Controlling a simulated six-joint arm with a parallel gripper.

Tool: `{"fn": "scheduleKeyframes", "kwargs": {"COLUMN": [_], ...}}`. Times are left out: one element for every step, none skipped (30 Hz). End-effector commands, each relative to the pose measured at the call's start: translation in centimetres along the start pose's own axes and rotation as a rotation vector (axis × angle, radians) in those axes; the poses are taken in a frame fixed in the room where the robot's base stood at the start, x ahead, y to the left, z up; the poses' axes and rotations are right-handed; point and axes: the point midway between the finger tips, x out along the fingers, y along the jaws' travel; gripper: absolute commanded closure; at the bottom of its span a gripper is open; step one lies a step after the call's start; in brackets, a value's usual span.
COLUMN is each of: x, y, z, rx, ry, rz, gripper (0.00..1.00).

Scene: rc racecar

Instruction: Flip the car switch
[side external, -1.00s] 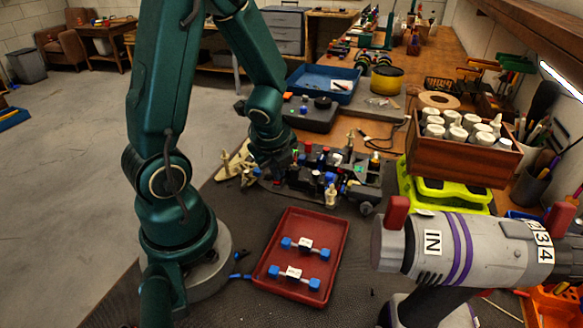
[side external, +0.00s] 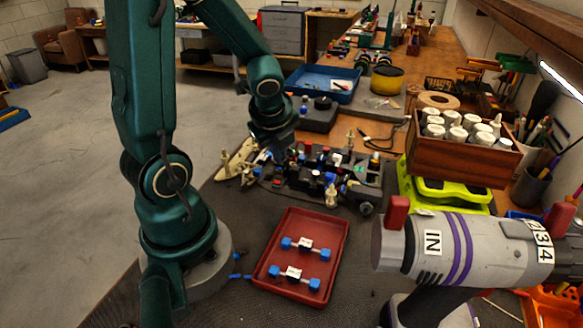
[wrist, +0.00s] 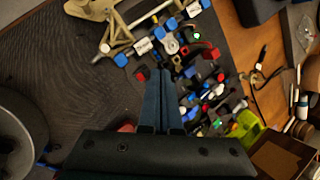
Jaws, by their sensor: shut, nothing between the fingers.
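The car (side external: 315,172) is a dark chassis with several red, blue, white and green parts. It lies on the dark mat in the middle of the side external view, and in the wrist view (wrist: 205,95) it lies to the right of my fingers. My gripper (wrist: 158,75) is shut and empty, its two fingers together, pointing at the near edge of the car. In the side external view my wrist is above the left end of the car, and the fingertips are hidden there. I cannot tell which part is the switch.
A red tray (side external: 262,272) with two blue-and-white axle pieces stands in front of the car. A beige frame part (side external: 236,160) is at its left end. A grey power tool (side external: 470,245) and a wooden box of white bottles (side external: 455,160) stand to the right. A blue tray (side external: 322,95) is behind.

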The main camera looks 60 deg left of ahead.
Motion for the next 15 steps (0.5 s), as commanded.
{"fn": "scheduleKeyframes", "kwargs": {"x": [-0.4,-0.6,-0.9,-1.1,-1.3,-1.6,-1.7,-1.8,-1.9,-2.0,-2.0,-2.0,-2.0,-2.0,-2.0], "y": [-0.3,-0.4,-0.6,-0.7,-0.8,-0.9,-0.9,-1.0,-1.0,-1.1,-1.1,-1.1,-1.1,-1.0,-1.0], "z": [0.3,0.5,0.7,0.8,0.8,0.9,1.0,1.0,1.1,1.1,1.1,1.1,1.1,1.1,1.1], "rx": [-0.004,-0.005,-0.005,-0.004,-0.005,-0.003,-0.002,-0.001,-0.001,0.0,0.0,0.001,0.001,0.001,0.001], "ry": [-0.004,-0.005,-0.006,-0.006,-0.005,-0.004,-0.003,-0.002,-0.001,0.0,0.0,0.0,0.0,0.0,0.0], "rz": [-0.002,-0.003,-0.002,-0.002,-0.002,-0.001,-0.001,-0.001,0.0,0.0,0.001,0.001,0.001,0.002,0.002], "gripper": [1.0,1.0,1.0,1.0,1.0,1.0,1.0,1.0,1.0,1.0,1.0,1.0,1.0,1.0,1.0]}}
